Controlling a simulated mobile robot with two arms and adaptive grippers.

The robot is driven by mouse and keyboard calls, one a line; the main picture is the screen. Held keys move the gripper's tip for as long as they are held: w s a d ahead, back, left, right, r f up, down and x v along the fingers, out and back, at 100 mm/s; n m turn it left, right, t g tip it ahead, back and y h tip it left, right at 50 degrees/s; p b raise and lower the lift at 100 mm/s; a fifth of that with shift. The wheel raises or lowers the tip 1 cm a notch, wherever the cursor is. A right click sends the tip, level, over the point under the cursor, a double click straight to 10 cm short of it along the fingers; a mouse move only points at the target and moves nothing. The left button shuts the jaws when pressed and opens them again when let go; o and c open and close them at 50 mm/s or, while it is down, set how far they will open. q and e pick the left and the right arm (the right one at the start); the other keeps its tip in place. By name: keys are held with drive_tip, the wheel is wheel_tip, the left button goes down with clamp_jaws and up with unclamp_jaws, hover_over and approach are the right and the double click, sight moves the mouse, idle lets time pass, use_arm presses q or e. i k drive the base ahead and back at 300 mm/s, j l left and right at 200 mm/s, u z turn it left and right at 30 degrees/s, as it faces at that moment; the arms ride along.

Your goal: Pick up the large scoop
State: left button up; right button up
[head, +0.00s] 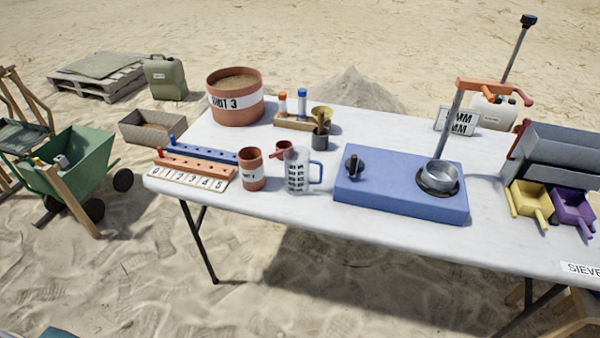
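Two square scoop-like pans with short handles sit at the right end of the white table (300,217): a yellow one (527,198) and a purple one (573,206), side by side in front of a grey metal bin (560,155). They look similar in size. A much smaller red scoop (282,147) shows beside a measuring jug. I cannot tell for certain which one is the large scoop. Neither of my grippers is in view.
A blue unit (395,200) with a metal cup (440,173) and a tall post stands mid-right. A clear jug (297,172), terracotta cup (252,170), rack of numbered holes (195,170) and "UNIT 3" bucket (235,100) stand left.

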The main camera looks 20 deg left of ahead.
sight(280, 145)
drive_tip(key=i+u, duration=0.2)
drive_tip(key=i, duration=0.25)
drive_tip(key=i+l+u, duration=0.25)
drive_tip(key=i, duration=0.15)
